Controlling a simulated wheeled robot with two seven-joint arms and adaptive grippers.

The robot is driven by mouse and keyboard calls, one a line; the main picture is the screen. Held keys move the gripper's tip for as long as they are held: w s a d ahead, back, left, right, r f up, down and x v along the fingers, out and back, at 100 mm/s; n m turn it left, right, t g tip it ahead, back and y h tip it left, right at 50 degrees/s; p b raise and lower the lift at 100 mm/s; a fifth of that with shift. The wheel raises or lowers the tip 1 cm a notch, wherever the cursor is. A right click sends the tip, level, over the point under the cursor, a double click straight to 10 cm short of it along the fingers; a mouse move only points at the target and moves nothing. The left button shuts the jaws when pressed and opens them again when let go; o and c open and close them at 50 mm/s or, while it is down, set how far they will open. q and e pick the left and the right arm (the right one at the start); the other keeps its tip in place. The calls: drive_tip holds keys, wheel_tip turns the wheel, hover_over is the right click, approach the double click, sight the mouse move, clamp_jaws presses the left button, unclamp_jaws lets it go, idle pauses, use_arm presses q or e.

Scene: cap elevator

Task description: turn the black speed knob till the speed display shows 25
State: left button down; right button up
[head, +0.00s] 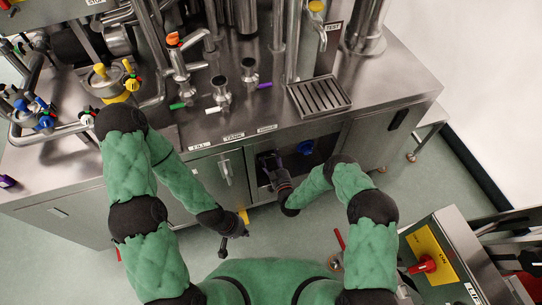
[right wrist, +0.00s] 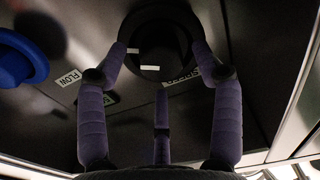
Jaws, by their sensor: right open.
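The black speed knob (right wrist: 158,42) shows in the right wrist view as a round dark disc with a white mark on its face. A label beside it is partly covered by a finger. My right gripper (right wrist: 161,62) is open, with its purple fingers on both sides of the knob and one below; I cannot tell whether they touch it. In the head view my right gripper (head: 272,164) is at the dark control panel (head: 326,139) and hides the knob. I cannot read any speed display. My left gripper (head: 232,230) hangs low over the floor, away from the panel; its jaws are too small to judge.
A blue knob (right wrist: 20,58) with a FLOW label (right wrist: 68,78) is left of the black knob in the wrist view. The steel counter (head: 400,80) with pipes and valves stands above the panel. A machine with a red switch (head: 422,265) is at lower right.

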drive_tip(key=shift+b+x, duration=0.3)
drive_tip(key=shift+x, duration=0.95)
drive_tip(key=c, duration=1.1)
drive_tip(key=shift+s, duration=0.1)
drive_tip(key=shift+s+f+m, duration=0.1)
drive_tip(key=shift+f+m, duration=0.1)
drive_tip(key=shift+m, duration=0.3)
